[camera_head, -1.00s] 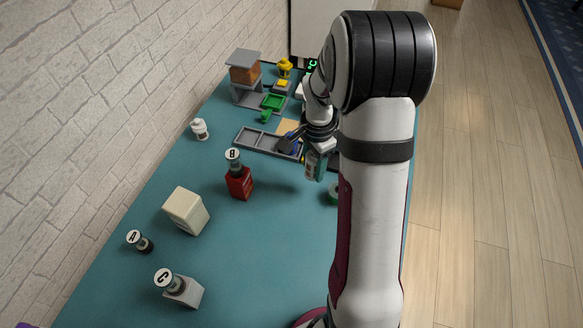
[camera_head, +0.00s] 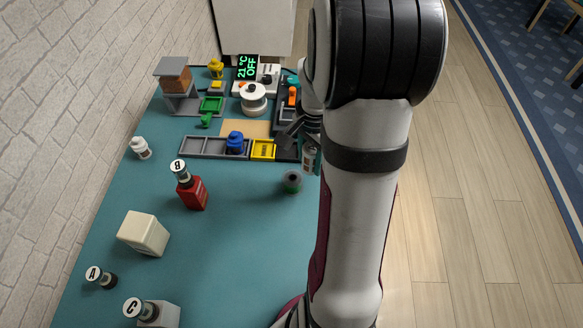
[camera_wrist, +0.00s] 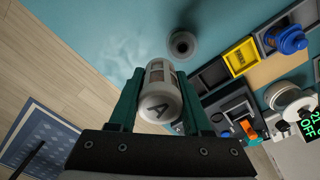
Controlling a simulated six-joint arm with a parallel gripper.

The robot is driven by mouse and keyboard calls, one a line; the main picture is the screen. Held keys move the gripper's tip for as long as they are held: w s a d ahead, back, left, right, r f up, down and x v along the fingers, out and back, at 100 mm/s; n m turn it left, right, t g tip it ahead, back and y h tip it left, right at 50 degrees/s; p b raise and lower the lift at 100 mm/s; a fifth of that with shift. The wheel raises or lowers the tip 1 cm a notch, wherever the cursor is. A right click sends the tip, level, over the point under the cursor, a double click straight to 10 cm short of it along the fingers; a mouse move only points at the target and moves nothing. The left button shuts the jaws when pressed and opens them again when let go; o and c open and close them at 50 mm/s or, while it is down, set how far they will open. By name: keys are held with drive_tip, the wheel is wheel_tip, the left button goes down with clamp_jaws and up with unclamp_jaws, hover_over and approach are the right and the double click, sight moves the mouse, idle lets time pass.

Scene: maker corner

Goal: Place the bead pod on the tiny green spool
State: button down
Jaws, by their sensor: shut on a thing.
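In the head view the pod (camera_head: 309,160) hangs above the table, partly hidden by my arm.
A grey tray (camera_head: 203,156) holding a blue knob piece (camera_head: 235,143) and a yellow block (camera_head: 263,149) lies behind the spool. A red bottle marked B (camera_head: 192,194) stands to the left. The table around the spool is clear.

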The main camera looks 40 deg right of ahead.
sight(293, 177)
drive_tip(key=w, duration=0.1)
drive_tip(key=w+a+f, duration=0.1)
drive_tip(key=w+f, duration=0.1)
drive_tip(key=shift+w+a+f, duration=0.15)
drive_tip(key=shift+w+a, duration=0.05)
drive_tip(key=shift+a, duration=0.1)
drive_tip(key=shift+w+a+f, duration=0.1)
drive_tip(key=shift+w+f, duration=0.05)
drive_tip(key=shift+f, duration=0.95)
drive_tip(key=shift+w+f, duration=0.1)
drive_tip(key=shift+f, duration=0.95)
drive_tip(key=shift+f, duration=0.1)
drive_tip(key=shift+c, duration=1.7)
unclamp_jaws()
